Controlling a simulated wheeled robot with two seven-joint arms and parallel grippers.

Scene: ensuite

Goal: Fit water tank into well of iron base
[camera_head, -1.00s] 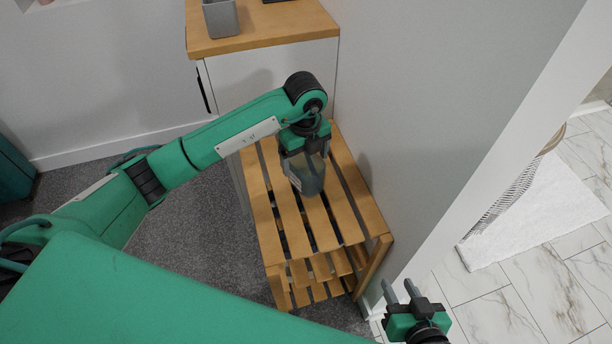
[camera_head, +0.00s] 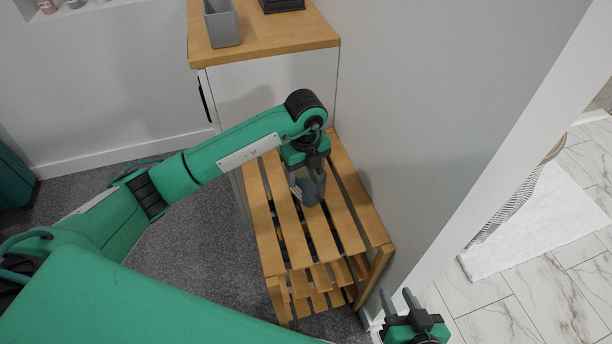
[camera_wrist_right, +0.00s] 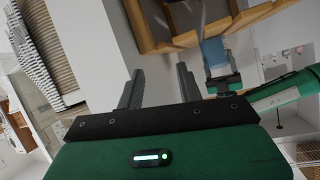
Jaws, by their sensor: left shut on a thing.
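The water tank (camera_head: 311,191) is a translucent bluish-grey container with a pale label patch. My left gripper (camera_head: 305,172) is shut on its upper part, above the slatted wooden rack (camera_head: 349,233). I cannot tell whether the tank touches the slats. The tank also shows in the right wrist view (camera_wrist_right: 214,54), at the upper right. My right gripper (camera_head: 397,299) is open and empty, low at the right of the head view; its two fingers also show apart in the right wrist view (camera_wrist_right: 158,88). I cannot make out the iron base.
A cabinet (camera_head: 262,46) with a wooden top stands behind the rack, holding a grey cup (camera_head: 221,24) and a dark object (camera_head: 281,4). A wall (camera_head: 430,110) runs close along the rack's right side. A white mat (camera_head: 540,225) lies on the marble floor.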

